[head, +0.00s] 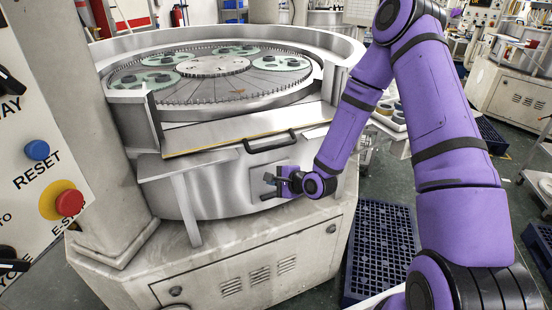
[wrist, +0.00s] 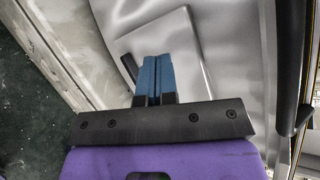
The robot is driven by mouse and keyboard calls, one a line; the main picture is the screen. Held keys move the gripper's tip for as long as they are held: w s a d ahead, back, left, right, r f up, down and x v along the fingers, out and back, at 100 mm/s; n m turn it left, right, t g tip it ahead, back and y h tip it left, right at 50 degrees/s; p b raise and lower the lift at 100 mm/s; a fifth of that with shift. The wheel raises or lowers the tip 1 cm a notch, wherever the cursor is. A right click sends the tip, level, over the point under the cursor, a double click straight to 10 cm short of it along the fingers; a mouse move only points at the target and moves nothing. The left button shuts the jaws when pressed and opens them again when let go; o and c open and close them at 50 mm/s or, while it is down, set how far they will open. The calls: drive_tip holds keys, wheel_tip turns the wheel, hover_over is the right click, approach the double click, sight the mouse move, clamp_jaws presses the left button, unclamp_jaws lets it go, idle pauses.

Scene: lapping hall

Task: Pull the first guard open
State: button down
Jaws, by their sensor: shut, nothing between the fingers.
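The guard (head: 215,132) is a sloped metal panel with a yellow lower edge at the front of the round lapping machine, below its toothed plate. A black bar handle (head: 270,143) is on its front; a black bar, likely this handle, also shows at the right edge of the wrist view (wrist: 291,60). My gripper (head: 269,180) is below the handle, apart from it, in front of the machine's curved metal wall. In the wrist view its blue fingers (wrist: 155,60) are together and empty, over a square metal plate (wrist: 185,35). Whether they touch the plate is unclear.
A control panel with a blue reset button (head: 37,150) and a red emergency stop (head: 69,202) stands at the left, beside a pale column (head: 90,120). Dark blue slatted pallets (head: 380,240) lie on the floor right of the machine base (head: 240,270).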

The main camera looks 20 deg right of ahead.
drive_tip(key=s+d+f+m+t+h, duration=0.1)
drive_tip(key=s+f+m+t+h, duration=0.15)
drive_tip(key=m+t, duration=0.55)
drive_tip(key=s+d+f+m+t+h, duration=0.1)
drive_tip(key=s+d+m+t+h, duration=0.3)
drive_tip(key=m, duration=0.6)
drive_tip(key=shift+w+a+r+t+y, duration=0.3)
drive_tip(key=shift+w+a+r, duration=0.2)
drive_tip(key=shift+w+r, duration=1.1)
drive_tip(key=shift+w+a+r+t+y, duration=0.15)
drive_tip(key=shift+w+a+r+y, duration=0.3)
drive_tip(key=shift+w+r, duration=1.2)
drive_tip(key=shift+w+a+r+t+y, duration=0.3)
drive_tip(key=shift+w+a+r, duration=0.2)
drive_tip(key=shift+w+r, duration=1.1)
drive_tip(key=shift+w+f, duration=0.1)
drive_tip(key=shift+w, duration=0.05)
